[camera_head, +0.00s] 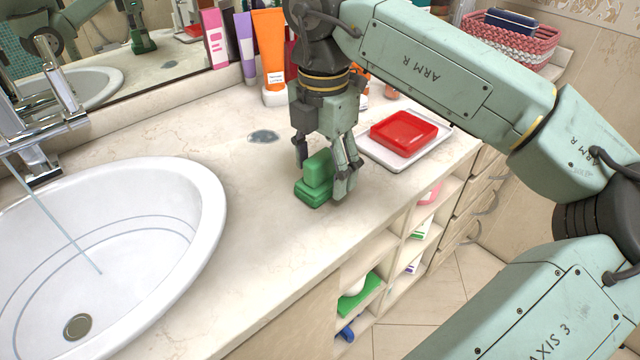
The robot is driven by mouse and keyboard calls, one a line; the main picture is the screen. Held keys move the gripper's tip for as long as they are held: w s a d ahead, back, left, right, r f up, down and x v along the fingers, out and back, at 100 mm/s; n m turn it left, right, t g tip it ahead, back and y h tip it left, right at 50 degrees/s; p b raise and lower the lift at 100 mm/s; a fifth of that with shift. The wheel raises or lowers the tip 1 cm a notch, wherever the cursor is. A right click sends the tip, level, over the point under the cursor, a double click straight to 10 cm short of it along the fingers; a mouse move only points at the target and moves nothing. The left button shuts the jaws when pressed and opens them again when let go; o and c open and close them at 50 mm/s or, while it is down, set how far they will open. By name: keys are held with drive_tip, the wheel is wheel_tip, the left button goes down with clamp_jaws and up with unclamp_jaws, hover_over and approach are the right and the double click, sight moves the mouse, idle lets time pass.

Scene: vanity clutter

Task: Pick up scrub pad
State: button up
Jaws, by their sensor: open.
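A green block-shaped item, which I take for the scrub pad (318,168), stands on the vanity counter. Its upper part rests on a wider, darker green lower part (311,194); I cannot tell whether these are one thing or two. My gripper (322,172) points down from above with its fingers apart, one on each side of the upper green part. The right finger hides part of the green item's right side. I cannot tell whether either finger touches it.
A white sink (205,205) with a running tap (45,125) is at left. A red dish (403,132) sits on a white tray (447,137) just right of my gripper. Upright tubes, among them an orange one (268,45), line the back. Open shelves lie below the front edge.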

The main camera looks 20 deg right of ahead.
drive_tip(key=shift+f, duration=0.65)
drive_tip(key=shift+c, duration=0.2)
drive_tip(key=shift+r, duration=0.1)
drive_tip(key=c, duration=1.2)
